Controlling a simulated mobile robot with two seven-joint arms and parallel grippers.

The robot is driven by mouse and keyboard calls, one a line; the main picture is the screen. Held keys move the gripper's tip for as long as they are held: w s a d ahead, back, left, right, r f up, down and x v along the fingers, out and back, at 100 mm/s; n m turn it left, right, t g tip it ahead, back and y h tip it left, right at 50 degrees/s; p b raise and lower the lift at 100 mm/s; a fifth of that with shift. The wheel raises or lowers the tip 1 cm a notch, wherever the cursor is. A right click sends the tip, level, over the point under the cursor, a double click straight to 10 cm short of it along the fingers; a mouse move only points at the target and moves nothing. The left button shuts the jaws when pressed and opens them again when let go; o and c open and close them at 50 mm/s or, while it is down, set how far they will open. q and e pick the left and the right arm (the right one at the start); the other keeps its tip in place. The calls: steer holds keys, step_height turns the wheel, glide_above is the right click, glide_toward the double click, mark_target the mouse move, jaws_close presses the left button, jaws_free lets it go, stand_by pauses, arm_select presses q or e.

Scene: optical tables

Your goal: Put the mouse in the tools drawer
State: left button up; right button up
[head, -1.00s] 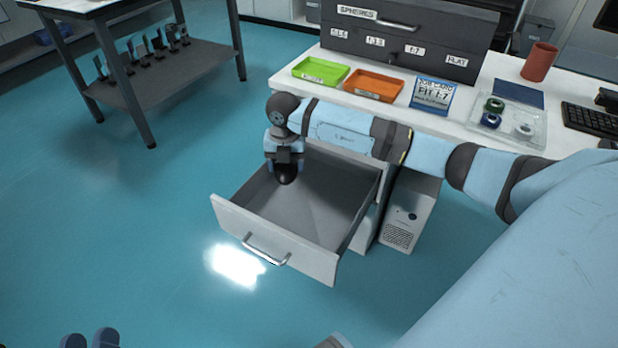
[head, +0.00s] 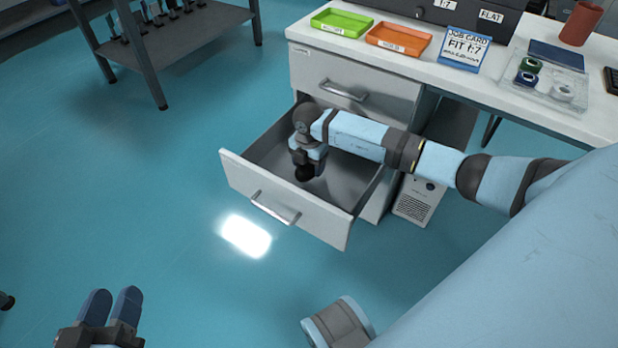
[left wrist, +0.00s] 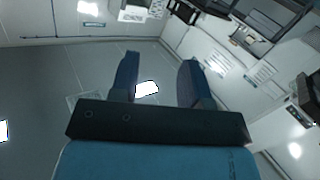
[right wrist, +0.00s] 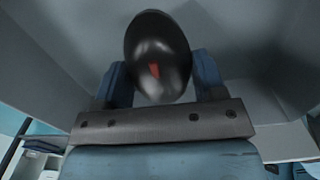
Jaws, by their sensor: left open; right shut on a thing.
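The black mouse (right wrist: 158,58) is held between the fingers of my right gripper (right wrist: 155,85), shown large in the right wrist view. In the head view the mouse (head: 304,173) is a dark shape below my right gripper (head: 306,160), inside the open drawer (head: 285,211). The drawer's grey inner walls surround the mouse in the right wrist view; whether it touches the floor of the drawer I cannot tell. My left gripper (head: 112,305) is open and empty at the lower left of the head view, away from the drawer; its spread fingers (left wrist: 160,80) show in the left wrist view.
A closed drawer (head: 345,85) is above the open one. The bench top holds a green tray (head: 341,22), an orange tray (head: 398,38), a job card (head: 464,48) and a clear tray (head: 560,85). A computer tower (head: 413,200) stands beside the drawers.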

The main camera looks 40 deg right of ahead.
mark_target(309, 176)
step_height(309, 176, down, 5)
steer(key=shift+r+b, duration=0.1)
steer(key=shift+b, duration=0.85)
steer(key=shift+f, duration=0.3)
arm_select(q)
steer(key=shift+w+a+m+t, duration=0.35)
steer(key=shift+w+m+t, duration=0.15)
steer(key=shift+w+m, duration=0.15)
arm_select(e)
steer(key=shift+r, duration=0.15)
arm_select(q)
steer(key=shift+s, duration=0.1)
arm_select(e)
steer(key=shift+f, duration=0.2)
steer(key=o, duration=0.9)
steer(key=shift+o, duration=0.2)
steer(key=shift+r, duration=0.1)
